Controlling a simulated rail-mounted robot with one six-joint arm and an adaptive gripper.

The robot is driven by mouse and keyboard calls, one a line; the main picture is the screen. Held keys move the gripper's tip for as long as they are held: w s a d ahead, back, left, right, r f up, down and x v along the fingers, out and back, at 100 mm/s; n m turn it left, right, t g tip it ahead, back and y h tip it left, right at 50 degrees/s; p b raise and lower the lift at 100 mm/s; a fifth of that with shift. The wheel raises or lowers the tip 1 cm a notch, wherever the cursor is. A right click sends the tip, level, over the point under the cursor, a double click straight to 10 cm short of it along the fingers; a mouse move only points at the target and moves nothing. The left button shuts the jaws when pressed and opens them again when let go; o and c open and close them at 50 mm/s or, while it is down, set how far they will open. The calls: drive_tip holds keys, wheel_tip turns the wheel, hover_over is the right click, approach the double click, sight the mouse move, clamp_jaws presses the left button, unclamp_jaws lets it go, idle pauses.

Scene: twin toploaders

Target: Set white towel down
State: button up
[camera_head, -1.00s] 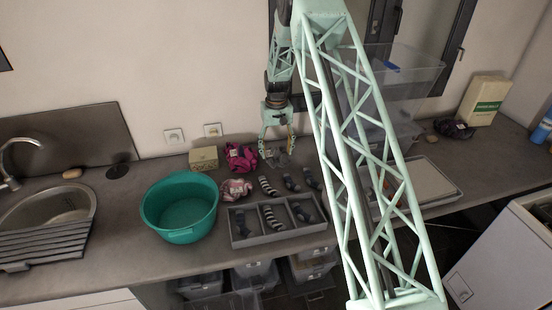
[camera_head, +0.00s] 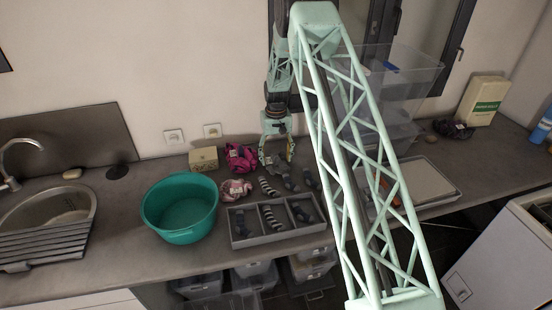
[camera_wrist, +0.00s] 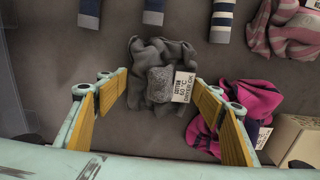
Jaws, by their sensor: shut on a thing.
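A crumpled grey cloth with a white care label (camera_wrist: 160,80) is between the fingers of my gripper (camera_wrist: 163,88) in the wrist view. It looks grey, not white. My gripper is shut on it, with the fingers spread wide at its two sides. In the head view my gripper (camera_head: 277,160) is low over the back of the counter, and the cloth shows only small and dark between the fingertips. I cannot tell whether the cloth touches the counter. No clearly white towel shows.
A magenta cloth (camera_head: 240,158) and a beige box (camera_head: 203,159) stand left of my gripper. A pink striped cloth (camera_head: 235,190), several socks (camera_head: 268,187) and a grey divided tray (camera_head: 238,241) are in front. A green basin (camera_head: 180,234) is further left; clear bins stand right.

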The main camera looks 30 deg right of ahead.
sight(276, 154)
drive_tip(key=shift+c, duration=0.2)
drive_tip(key=o, duration=1)
drive_tip(key=shift+c, duration=0.2)
wheel_tip(276, 154, up, 11)
drive_tip(key=shift+f+b, duration=0.2)
drive_tip(key=shift+b, duration=0.4)
drive_tip(key=shift+r, duration=0.7)
drive_tip(key=shift+r, duration=0.1)
